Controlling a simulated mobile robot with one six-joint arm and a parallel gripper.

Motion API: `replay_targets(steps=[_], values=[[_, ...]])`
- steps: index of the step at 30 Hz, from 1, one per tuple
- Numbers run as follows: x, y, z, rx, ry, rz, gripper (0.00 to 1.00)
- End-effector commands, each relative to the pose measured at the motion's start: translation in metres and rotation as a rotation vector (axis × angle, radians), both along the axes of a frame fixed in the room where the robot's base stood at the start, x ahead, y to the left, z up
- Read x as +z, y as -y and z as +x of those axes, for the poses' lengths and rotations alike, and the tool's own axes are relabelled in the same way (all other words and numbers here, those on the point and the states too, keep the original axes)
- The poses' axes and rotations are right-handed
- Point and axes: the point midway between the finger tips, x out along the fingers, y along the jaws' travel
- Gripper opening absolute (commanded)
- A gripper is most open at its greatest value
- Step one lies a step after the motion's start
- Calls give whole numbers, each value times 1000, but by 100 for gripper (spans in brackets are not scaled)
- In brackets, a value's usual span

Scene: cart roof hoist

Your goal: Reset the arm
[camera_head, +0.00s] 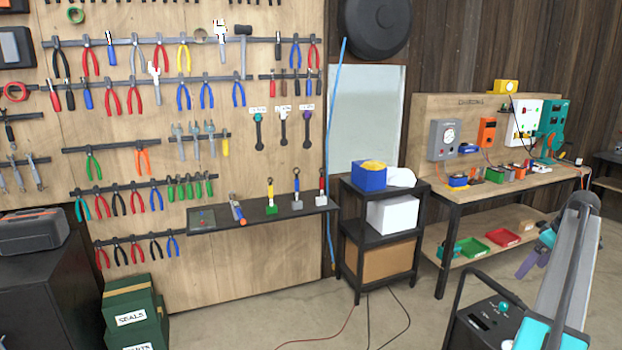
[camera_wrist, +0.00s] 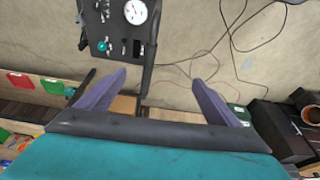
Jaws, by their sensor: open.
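My arm stands at the right edge of the head view, with a pale grey link and teal parts. My gripper (camera_head: 527,266), with purple fingers, is partly hidden behind that link and appears in front of the workbench. In the wrist view, my gripper (camera_wrist: 160,77) has its two purple fingers spread wide apart. Nothing is between the fingers except the view of the concrete floor and a dark bar beyond. The gripper is open and empty.
A pegboard wall of tools has a narrow black shelf (camera_head: 262,213). A black cart (camera_head: 380,236) stands beside the wooden workbench (camera_head: 440,190). Green boxes (camera_head: 130,307) and a dark cabinet (camera_head: 40,285) stand at left. Cables (camera_wrist: 240,30) lie on open floor.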

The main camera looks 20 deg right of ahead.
Motion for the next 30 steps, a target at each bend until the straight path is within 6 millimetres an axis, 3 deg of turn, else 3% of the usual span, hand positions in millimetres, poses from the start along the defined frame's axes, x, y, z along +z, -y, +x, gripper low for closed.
replay_targets(steps=[5, 11, 21, 30], values=[[-23, -20, 32, 44, -8, 19, 86], [-67, -57, 80, 113, -28, 56, 86], [-172, -165, 160, 264, -92, 145, 86], [-266, -277, 199, 393, -166, 209, 86]])
